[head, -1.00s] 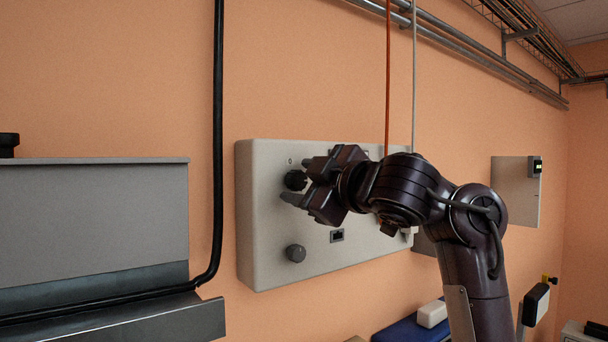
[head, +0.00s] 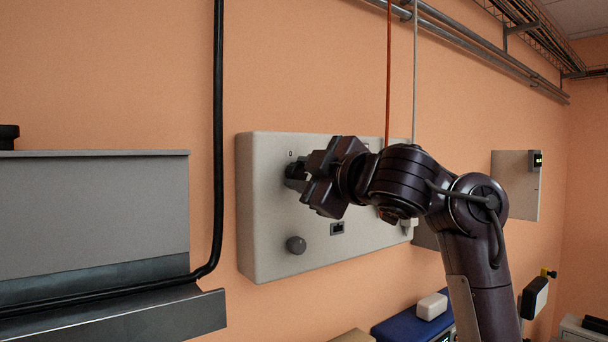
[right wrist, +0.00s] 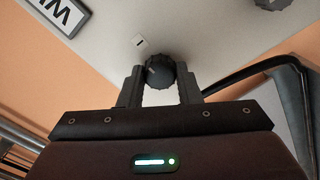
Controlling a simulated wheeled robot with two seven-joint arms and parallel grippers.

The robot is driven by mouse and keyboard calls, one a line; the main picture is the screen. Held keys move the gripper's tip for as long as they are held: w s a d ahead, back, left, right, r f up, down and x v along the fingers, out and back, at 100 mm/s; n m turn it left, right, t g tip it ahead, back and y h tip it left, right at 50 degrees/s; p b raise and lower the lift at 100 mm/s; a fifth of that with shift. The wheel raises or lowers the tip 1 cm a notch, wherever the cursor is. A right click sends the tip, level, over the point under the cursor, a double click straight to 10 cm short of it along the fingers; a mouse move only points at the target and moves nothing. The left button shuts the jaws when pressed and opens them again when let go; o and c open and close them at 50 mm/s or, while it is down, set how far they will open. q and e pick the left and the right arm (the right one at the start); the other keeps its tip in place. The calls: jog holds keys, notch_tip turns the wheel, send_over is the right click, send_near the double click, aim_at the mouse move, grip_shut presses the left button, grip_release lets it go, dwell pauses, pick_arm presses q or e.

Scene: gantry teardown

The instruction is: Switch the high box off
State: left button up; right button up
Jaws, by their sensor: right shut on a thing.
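The high box is a light grey wall box (head: 258,225) in the middle of the head view. Its upper black knob (head: 292,171) has a "0" mark above it and is partly hidden by my gripper. My right gripper (head: 303,178) is at this knob, with its jaws on either side. In the right wrist view the knob (right wrist: 160,71) sits between the two fingers (right wrist: 160,88), and a small white label with a dark mark is beside it. A second, lower knob (head: 296,245) stands free on the box. My left gripper is not in view.
A black conduit (head: 218,130) runs down the wall left of the box. A grey metal cabinet (head: 95,210) stands at the left. Orange and white cables come down to the box top. A smaller panel (head: 512,185) hangs farther right.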

jog(key=n, duration=0.4)
jog(key=shift+f+b, duration=0.1)
jog(key=shift+b, duration=0.25)
jog(key=n, duration=0.4)
jog(key=shift+n+b, duration=0.3)
jog(key=shift+b, duration=0.1)
jog(key=n, duration=0.4)
jog(key=shift+f+b, duration=0.1)
jog(key=shift+b, duration=0.25)
jog(key=shift+f+n, duration=0.1)
jog(key=shift+n, duration=2.2)
jog(key=shift+a, duration=0.1)
jog(key=o, duration=0.9)
jog(key=shift+o, duration=0.3)
jog(key=shift+b, duration=0.35)
